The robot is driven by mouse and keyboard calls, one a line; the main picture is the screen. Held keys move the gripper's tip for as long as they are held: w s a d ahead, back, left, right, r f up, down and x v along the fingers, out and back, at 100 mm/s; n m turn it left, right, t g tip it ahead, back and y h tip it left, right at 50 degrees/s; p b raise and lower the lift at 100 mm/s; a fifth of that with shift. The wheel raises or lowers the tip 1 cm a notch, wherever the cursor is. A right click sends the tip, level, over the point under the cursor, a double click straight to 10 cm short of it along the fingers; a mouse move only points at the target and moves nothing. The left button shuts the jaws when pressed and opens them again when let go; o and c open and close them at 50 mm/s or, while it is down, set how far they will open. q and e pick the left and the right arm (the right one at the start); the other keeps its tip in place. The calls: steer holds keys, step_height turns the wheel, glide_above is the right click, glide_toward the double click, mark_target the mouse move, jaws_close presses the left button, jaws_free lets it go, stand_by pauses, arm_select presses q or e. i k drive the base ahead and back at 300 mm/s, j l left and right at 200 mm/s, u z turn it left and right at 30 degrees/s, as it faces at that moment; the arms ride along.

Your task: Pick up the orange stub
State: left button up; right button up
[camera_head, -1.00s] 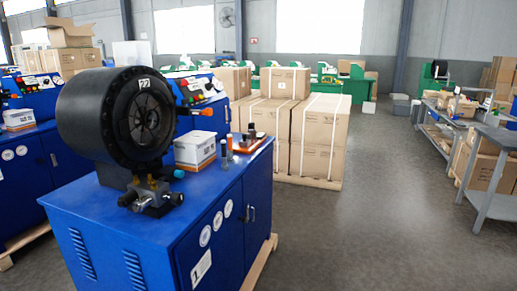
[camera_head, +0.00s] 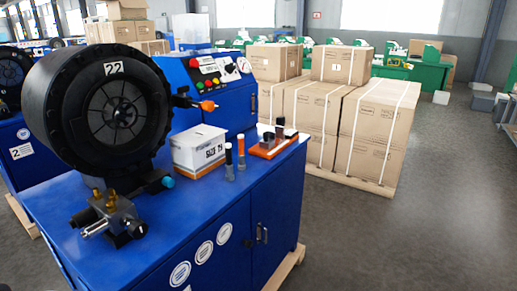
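Two small upright stubs stand on the blue cabinet top (camera_head: 150,225), right of a white box. The front stub (camera_head: 228,162) has a dark upper part and a grey lower part. The rear stub (camera_head: 241,155) looks orange-brown at its upper part with a grey lower part; at this size its colour is hard to tell. Just behind them lies an orange-brown tray (camera_head: 262,154) holding short dark cylinders (camera_head: 280,130). Neither of my grippers is in view.
A big black crimper head marked 22 (camera_head: 115,110) and a metal valve fitting (camera_head: 108,217) take up the cabinet's left. The white box (camera_head: 199,149) stands before a blue control panel (camera_head: 212,85). Strapped cartons (camera_head: 375,130) stand behind. Grey floor is open at right.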

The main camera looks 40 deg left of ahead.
mark_target(241, 164)
steer(key=i+u, duration=0.15)
steer(key=i, duration=0.4)
steer(key=i+l+u, duration=0.15)
steer(key=i, duration=0.45)
steer(key=i+l+u, duration=0.15)
steer(key=i+u, duration=0.3)
steer(key=i+l+u, duration=0.2)
steer(key=u, duration=0.3)
steer(key=i+l+u, duration=0.25)
steer(key=u, duration=0.2)
steer(key=i+l+u, duration=0.15)
steer(key=l+u, duration=0.35)
steer(key=i+l+u, duration=0.1)
steer(key=l+u, duration=0.35)
